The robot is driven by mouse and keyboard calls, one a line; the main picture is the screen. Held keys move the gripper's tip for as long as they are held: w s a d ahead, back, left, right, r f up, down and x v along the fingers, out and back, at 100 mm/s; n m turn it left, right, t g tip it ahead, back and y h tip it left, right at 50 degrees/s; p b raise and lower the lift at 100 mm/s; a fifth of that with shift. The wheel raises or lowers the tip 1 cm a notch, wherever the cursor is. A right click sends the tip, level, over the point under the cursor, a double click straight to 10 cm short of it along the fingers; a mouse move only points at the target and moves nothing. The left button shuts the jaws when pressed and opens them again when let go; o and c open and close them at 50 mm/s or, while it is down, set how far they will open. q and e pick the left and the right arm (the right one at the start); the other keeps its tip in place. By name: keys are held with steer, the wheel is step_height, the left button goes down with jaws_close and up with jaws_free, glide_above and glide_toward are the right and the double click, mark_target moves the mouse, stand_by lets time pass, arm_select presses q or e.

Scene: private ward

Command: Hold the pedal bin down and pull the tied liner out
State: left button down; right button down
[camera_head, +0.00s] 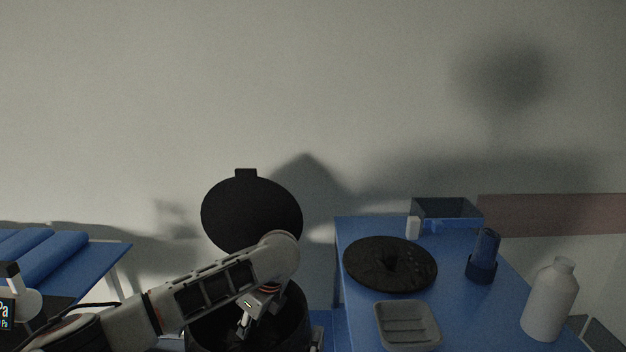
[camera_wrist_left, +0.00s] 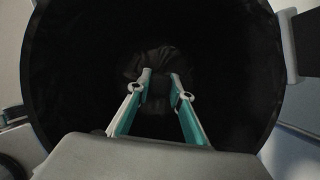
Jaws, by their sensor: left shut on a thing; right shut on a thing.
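The black pedal bin (camera_head: 297,312) stands at the bottom middle of the head view, its round black lid (camera_head: 250,212) raised against the wall. My left gripper (camera_head: 243,325) reaches down inside the bin. In the left wrist view its fingers (camera_wrist_left: 161,78) are shut on the dark, bunched liner (camera_wrist_left: 150,60), deep in the bin opening. The liner's knot is hard to make out, black on black. The pedal is out of view.
A blue table (camera_head: 465,310) stands close to the right of the bin. On it are a black round disc (camera_head: 390,263), a grey tray (camera_head: 408,325), a blue box (camera_head: 447,214), a blue cup (camera_head: 483,258) and a white bottle (camera_head: 550,300). A blue-topped bed (camera_head: 85,270) is at left.

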arm_select(q)
steer(key=shift+r, duration=0.1)
arm_select(e)
steer(key=shift+d+f, duration=0.15)
steer(key=shift+f, duration=0.05)
arm_select(q)
steer(key=shift+w+a+r, duration=0.1)
steer(key=shift+r, duration=5)
